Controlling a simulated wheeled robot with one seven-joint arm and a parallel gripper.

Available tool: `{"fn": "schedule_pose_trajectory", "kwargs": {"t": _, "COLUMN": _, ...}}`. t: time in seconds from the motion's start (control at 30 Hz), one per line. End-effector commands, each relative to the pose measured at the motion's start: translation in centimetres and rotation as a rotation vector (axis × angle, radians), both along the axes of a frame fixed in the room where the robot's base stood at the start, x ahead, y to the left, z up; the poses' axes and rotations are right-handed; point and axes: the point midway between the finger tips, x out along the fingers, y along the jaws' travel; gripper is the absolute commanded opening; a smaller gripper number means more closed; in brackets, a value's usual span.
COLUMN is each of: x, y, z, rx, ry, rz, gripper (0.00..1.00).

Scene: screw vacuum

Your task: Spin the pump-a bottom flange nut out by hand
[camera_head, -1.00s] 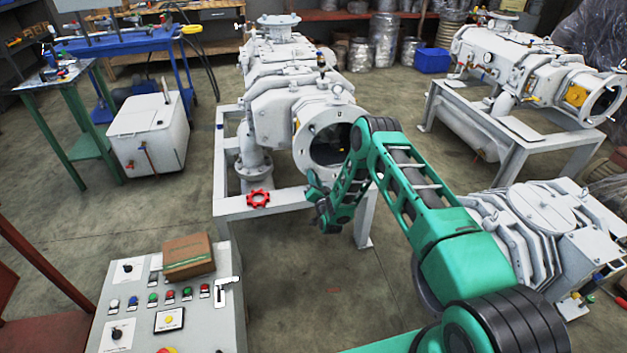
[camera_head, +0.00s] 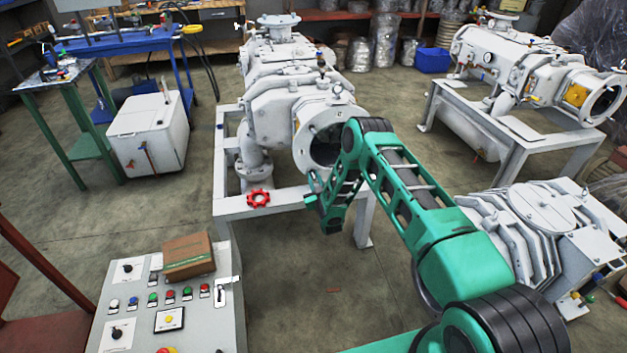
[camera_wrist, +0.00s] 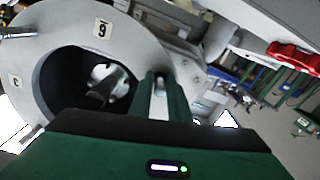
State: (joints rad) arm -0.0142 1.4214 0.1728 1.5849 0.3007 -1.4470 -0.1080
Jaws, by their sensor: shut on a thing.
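Pump-a (camera_head: 297,105) is the large pale-grey pump on the centre stand. Its round, open end flange (camera_head: 313,125) faces me. In the wrist view the flange (camera_wrist: 130,35) fills the upper left, with a label like a 9 or 6 and a bolt end at far left. My gripper (camera_head: 312,190) is at the lower front of the flange. In the wrist view the green fingers of my gripper (camera_wrist: 160,85) are close together at the flange rim, with a narrow grey metal piece, seemingly the bottom flange nut (camera_wrist: 159,100), between them. The nut is mostly hidden by the fingers.
A red handwheel (camera_head: 258,198) is on the stand's frame (camera_head: 270,203), left of my gripper. A control panel (camera_head: 185,300) with a cardboard box (camera_head: 187,256) stands at front left. A finned grey machine (camera_head: 535,225) stands right of my arm.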

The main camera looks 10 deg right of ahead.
Motion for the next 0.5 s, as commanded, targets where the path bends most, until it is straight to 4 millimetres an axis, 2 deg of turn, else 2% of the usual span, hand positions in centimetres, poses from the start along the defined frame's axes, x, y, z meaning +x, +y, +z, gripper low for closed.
{"fn": "schedule_pose_trajectory", "kwargs": {"t": 0.5, "x": -0.07, "y": 0.22, "z": -0.27, "rx": -0.479, "ry": 0.006, "rz": 0.004, "gripper": 0.00}}
